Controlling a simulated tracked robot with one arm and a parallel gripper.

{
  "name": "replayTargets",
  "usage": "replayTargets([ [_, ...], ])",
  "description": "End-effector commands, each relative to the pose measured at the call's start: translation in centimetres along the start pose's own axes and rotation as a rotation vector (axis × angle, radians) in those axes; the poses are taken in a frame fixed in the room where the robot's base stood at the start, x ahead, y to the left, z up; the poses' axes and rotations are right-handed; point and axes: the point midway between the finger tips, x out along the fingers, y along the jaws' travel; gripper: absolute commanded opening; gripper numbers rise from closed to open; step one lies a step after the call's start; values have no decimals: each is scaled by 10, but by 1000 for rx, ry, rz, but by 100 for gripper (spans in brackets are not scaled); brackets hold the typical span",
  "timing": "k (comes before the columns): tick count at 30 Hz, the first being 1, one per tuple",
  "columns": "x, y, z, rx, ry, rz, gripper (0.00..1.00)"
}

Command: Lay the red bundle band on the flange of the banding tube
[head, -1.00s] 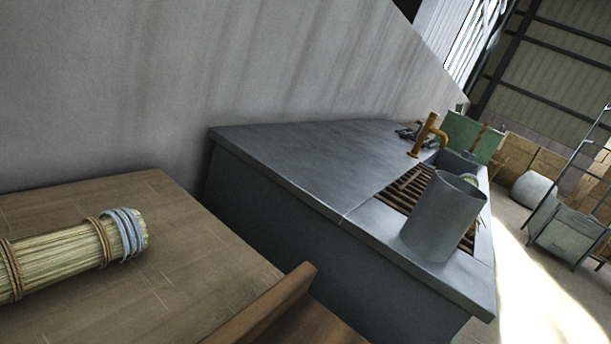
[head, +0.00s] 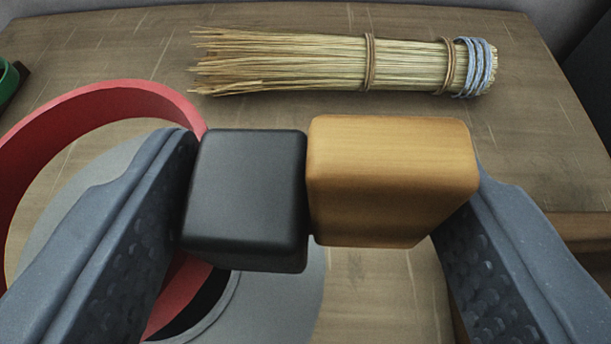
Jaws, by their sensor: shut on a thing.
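The red bundle band (head: 95,100) is a wide ring at the left. My gripper (head: 330,195) is shut on a two-part block, black at left and wood-coloured at right. The block lies against the band's right side and looks like its grip; the join is hidden. The banding tube's grey round flange (head: 295,300) shows below the band and block, with a dark opening (head: 208,298) partly covered by them. The band overlaps the flange and sits off to the left of the opening. I cannot tell whether band and flange touch.
A straw broom bundle (head: 300,65) lies across the back of the wooden table (head: 540,130), with brown ties and blue-grey cord at its right end. A green object (head: 8,80) shows at the left edge. The table right of the bundle is clear.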

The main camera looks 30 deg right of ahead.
Motion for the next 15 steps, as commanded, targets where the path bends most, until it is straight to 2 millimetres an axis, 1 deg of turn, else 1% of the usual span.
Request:
replayTargets([
  [1, 2, 0, 5, 0, 0, 0, 30],
  [15, 14, 0, 34, 0, 1, -2, 30],
])
